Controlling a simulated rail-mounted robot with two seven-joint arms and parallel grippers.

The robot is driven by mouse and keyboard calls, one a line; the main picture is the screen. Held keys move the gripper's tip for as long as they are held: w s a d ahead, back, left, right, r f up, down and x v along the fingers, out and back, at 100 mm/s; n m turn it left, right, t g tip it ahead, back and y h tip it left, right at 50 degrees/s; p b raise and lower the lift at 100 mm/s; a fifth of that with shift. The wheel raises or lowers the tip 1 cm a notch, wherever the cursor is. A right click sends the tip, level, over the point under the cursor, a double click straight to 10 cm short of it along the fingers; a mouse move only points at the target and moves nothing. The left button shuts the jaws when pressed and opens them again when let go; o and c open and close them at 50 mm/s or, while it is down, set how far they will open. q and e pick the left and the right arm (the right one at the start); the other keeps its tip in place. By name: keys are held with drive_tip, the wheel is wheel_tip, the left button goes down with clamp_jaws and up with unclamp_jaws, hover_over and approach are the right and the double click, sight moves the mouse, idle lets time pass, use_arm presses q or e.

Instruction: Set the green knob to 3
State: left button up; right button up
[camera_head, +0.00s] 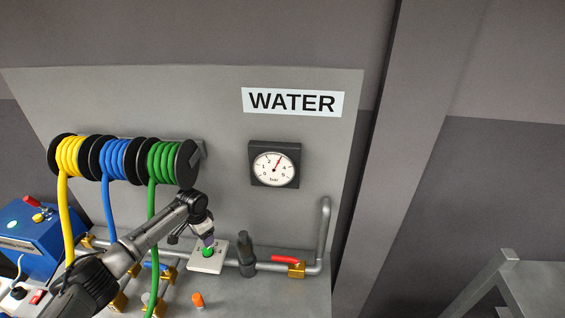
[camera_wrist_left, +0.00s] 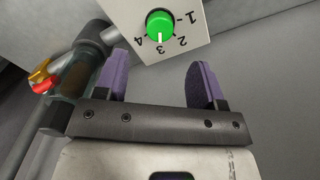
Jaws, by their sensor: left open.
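The green knob (camera_wrist_left: 160,25) sits on a white plate (camera_wrist_left: 190,48) marked 1 to 4, and its white pointer line points at the 3. In the head view the knob (camera_head: 208,252) is small and partly covered by my left gripper (camera_head: 208,241). My left gripper (camera_wrist_left: 162,62) shows in the wrist view with its two purple fingers spread wide and nothing between them. The knob is beyond the fingertips, and the fingers look apart from it. My right gripper is not in view.
A pressure gauge (camera_head: 274,168) hangs under the WATER sign (camera_head: 293,102). Yellow, blue and green hoses hang from reels at left. A pipe with a dark cylinder (camera_head: 247,258) and a red-handled valve (camera_head: 288,260) runs right of the plate. An orange-capped piece (camera_head: 198,299) stands in front.

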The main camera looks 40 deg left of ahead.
use_arm(q)
drive_tip(key=s+d+f+m+p, duration=0.15)
drive_tip(key=s+d+p, duration=0.4)
drive_tip(key=d, duration=0.85)
drive_tip(key=s+d+f+m+p, duration=0.1)
drive_tip(key=s+d+m+p, duration=0.45)
drive_tip(key=d, duration=0.85)
drive_tip(key=s+d+r+n+t+p, duration=0.1)
drive_tip(key=s+d+r+n+p, duration=0.1)
drive_tip(key=s+r, duration=0.6)
drive_tip(key=s+d+r+n+t+p, duration=0.2)
drive_tip(key=s+d+r+n+p, duration=0.1)
drive_tip(key=s+d+r, duration=0.3)
drive_tip(key=s+r+n, duration=0.1)
drive_tip(key=s+r, duration=0.1)
drive_tip(key=s, duration=0.1)
drive_tip(key=shift+t, duration=0.3)
drive_tip(key=shift+s+a+r+n, duration=0.1)
drive_tip(key=shift+a+n, duration=0.05)
drive_tip(key=shift+n, duration=0.15)
